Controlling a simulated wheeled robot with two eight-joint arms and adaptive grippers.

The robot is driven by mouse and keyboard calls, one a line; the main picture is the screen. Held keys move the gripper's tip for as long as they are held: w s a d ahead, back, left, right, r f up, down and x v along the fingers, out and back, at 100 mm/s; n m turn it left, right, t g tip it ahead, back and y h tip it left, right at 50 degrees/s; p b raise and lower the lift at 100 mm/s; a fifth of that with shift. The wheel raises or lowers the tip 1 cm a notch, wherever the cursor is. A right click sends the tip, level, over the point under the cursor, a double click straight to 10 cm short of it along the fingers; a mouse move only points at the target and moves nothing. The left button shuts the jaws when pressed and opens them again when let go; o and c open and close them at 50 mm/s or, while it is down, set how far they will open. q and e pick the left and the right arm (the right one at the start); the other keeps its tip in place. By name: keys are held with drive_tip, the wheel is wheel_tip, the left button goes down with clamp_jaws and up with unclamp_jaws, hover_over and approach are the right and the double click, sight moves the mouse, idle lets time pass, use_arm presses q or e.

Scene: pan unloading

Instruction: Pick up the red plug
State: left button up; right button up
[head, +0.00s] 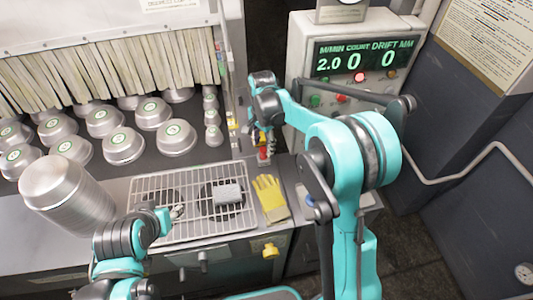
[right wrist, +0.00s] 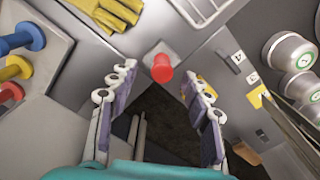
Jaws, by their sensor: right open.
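The red plug (right wrist: 161,67) stands on the grey counter edge in the right wrist view, just beyond and between my right gripper's fingertips. It also shows small in the head view (head: 263,154), under my right gripper (head: 262,138), which points down at it. In the right wrist view my right gripper (right wrist: 157,82) is open, with one finger on either side and nothing held. My left gripper (head: 171,213) is over the left part of the wire rack; its fingers are too small to read.
A wire rack (head: 147,186) holds a grey block (head: 228,194). A yellow glove (head: 270,198) lies beside it. A stack of pans (head: 68,196) stands at left, with several pans behind. A control box (head: 300,80) stands behind my right arm. Blue (right wrist: 30,37) and yellow (right wrist: 15,68) pegs show at left.

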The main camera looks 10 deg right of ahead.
sight(263, 149)
drive_tip(key=f, duration=0.1)
drive_tip(key=f+b, duration=0.1)
drive_tip(key=f, duration=0.3)
drive_tip(key=shift+w+f, duration=0.25)
drive_tip(key=shift+r, duration=0.1)
clamp_jaws()
